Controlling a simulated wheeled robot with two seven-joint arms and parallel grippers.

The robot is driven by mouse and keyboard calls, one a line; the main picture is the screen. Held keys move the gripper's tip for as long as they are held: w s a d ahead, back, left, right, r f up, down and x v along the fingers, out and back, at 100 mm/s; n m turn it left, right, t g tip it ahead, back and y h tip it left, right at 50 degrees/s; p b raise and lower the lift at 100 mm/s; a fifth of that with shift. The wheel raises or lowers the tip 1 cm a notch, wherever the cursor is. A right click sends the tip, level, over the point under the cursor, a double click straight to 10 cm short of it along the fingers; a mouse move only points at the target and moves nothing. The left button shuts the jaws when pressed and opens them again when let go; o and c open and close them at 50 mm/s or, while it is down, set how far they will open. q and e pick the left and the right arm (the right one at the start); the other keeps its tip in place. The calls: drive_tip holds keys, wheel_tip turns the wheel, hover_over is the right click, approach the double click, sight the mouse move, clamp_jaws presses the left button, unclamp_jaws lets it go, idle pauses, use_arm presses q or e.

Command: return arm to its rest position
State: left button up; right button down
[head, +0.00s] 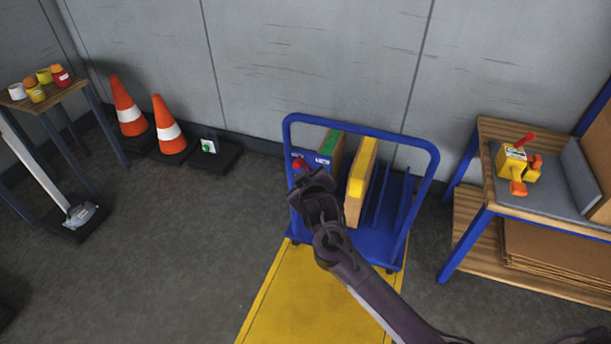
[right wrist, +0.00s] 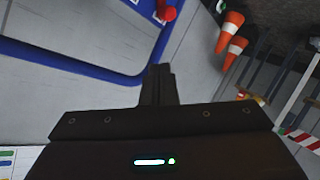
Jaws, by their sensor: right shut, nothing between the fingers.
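My right gripper (head: 304,182) reaches from the bottom right of the head view over the left part of the blue cart (head: 430,165). Its fingers are shut with nothing between them, and they also show closed together in the right wrist view (right wrist: 158,84). A yellow-edged board (head: 361,180) and a green-edged board (head: 331,144) stand upright in the cart, just beyond and to the right of the gripper. The gripper hides part of the cart's left side. My left gripper is not in view.
A yellow floor mat (head: 290,310) lies before the cart. A workbench (head: 500,134) with a yellow tool (head: 514,160) stands at right. Two orange cones (head: 124,106) and a small stand with cups (head: 62,90) are at left. The grey floor (head: 180,230) between is clear.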

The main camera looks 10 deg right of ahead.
drive_tip(key=shift+s, duration=0.2)
idle(0.4)
